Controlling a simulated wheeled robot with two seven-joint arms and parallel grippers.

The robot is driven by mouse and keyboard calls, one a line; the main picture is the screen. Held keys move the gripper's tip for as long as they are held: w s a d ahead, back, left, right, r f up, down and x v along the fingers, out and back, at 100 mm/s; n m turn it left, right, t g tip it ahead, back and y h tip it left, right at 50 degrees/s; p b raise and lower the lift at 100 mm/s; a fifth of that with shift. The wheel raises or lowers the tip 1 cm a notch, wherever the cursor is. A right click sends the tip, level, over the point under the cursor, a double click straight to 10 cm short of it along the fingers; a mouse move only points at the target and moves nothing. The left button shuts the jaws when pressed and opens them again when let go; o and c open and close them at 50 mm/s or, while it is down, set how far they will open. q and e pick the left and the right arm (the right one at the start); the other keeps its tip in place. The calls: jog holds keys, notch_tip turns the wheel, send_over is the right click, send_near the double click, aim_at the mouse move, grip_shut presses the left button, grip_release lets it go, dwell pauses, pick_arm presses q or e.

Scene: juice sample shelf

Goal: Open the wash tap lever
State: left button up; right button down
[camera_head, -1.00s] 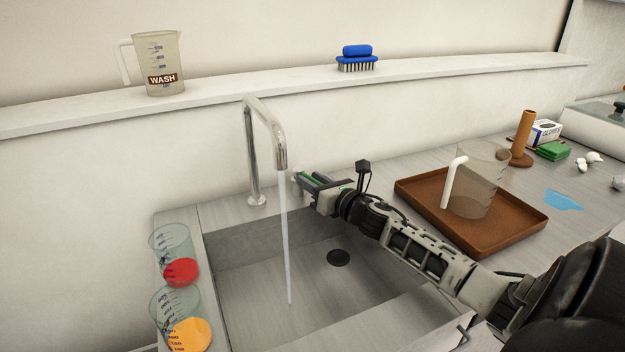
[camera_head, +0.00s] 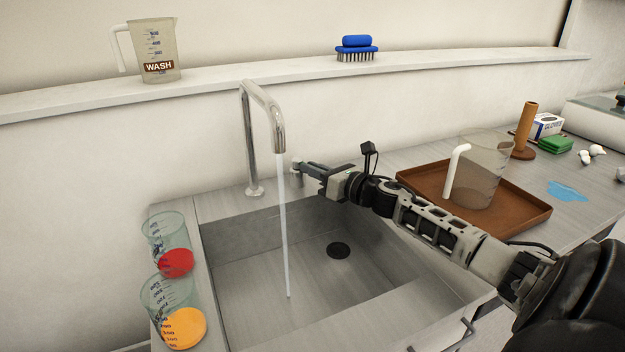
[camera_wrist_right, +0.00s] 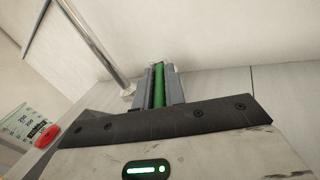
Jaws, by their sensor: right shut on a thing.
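The wash tap (camera_head: 266,105) is a chrome bent spout at the back of the sink, and a stream of water (camera_head: 285,230) runs from it into the basin. My right gripper (camera_head: 308,169) is to the right of the spout, at the sink's back edge. In the right wrist view, a green lever (camera_wrist_right: 159,86) lies between the two grey fingers of my right gripper (camera_wrist_right: 158,88), which is shut on it. In the head view the fingers mostly hide the lever. My left gripper is not in view.
The sink basin (camera_head: 258,266) has a dark drain. Two beakers (camera_head: 165,232) with red and orange contents stand on its left rim. A brown tray (camera_head: 520,212) with a clear jug (camera_head: 484,180) is on the right. A WASH jug (camera_head: 158,50) and blue brush (camera_head: 357,47) are on the shelf.

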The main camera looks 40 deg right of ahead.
jog(key=c, duration=1.5)
grip_release()
jog(key=shift+s+d, duration=0.1)
jog(key=shift+s, duration=0.05)
jog(key=shift+s+f, duration=0.1)
jog(key=shift+s, duration=0.15)
jog(key=s, duration=0.5)
jog(key=s+d, duration=0.1)
jog(key=s, duration=0.4)
jog(key=s+d, duration=0.1)
jog(key=s, duration=0.4)
jog(key=shift+d, duration=0.25)
jog(key=shift+w, duration=0.1)
jog(key=w+a, duration=0.1)
jog(key=w, duration=0.9)
jog(key=w+a, duration=0.1)
jog(key=w, duration=0.4)
jog(key=shift+w+a, duration=0.3)
jog(key=shift+s, duration=0.1)
